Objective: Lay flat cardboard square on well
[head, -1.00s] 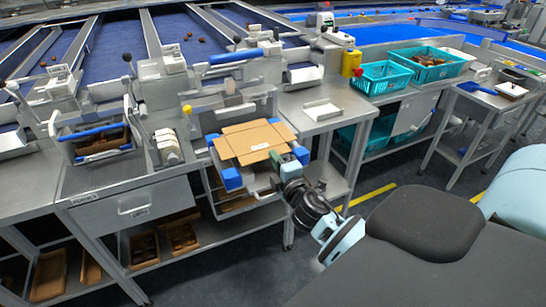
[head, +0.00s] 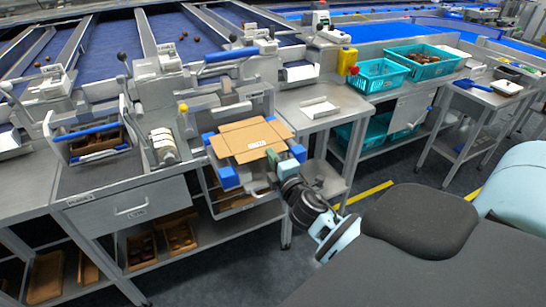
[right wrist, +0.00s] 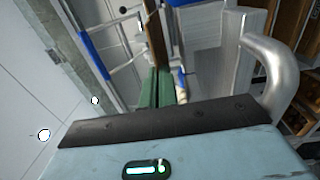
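The flat tan cardboard square (head: 249,139), with fold lines and a small white label, is roughly level above a metal frame with blue corner blocks (head: 228,177), which looks like the well. The cardboard hides most of the frame's opening; I cannot tell whether it touches the blocks. My right gripper (head: 277,162) is at the cardboard's near right corner, seemingly shut on it. In the right wrist view its green fingers (right wrist: 157,88) are close together, with a thin brown edge of the cardboard (right wrist: 155,35) at their tips. My left gripper is not in view.
A steel bench with a drawer (head: 132,207) stands to the left, with a blue-handled box (head: 95,140) on it. A steel side table (head: 340,97) carries a small white tray (head: 319,108). Teal crates (head: 380,76) stand further right. Brown trays (head: 180,238) lie on the lower shelf.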

